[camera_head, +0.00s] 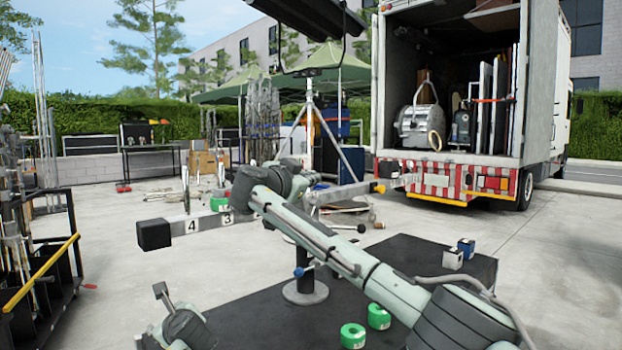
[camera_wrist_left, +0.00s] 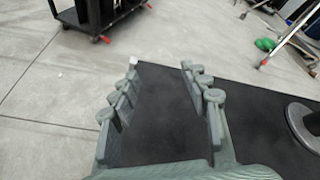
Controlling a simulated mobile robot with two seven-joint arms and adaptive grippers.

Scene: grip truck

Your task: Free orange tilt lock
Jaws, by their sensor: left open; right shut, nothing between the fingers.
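A numbered bar (camera_head: 190,226) with a black block (camera_head: 153,234) on its left end stands over a black post and round base (camera_head: 305,292). A small yellow-orange piece (camera_head: 378,187), possibly the orange tilt lock, shows beyond my right forearm. A blue knob (camera_head: 299,272) is on the post. My right arm hides the bar's middle. My left wrist is low at the left in the head view; in the left wrist view, the left gripper (camera_wrist_left: 160,64) is open and empty above the black mat.
A black rack with a yellow rail (camera_head: 40,272) stands at left. The truck (camera_head: 478,180) is behind at right.

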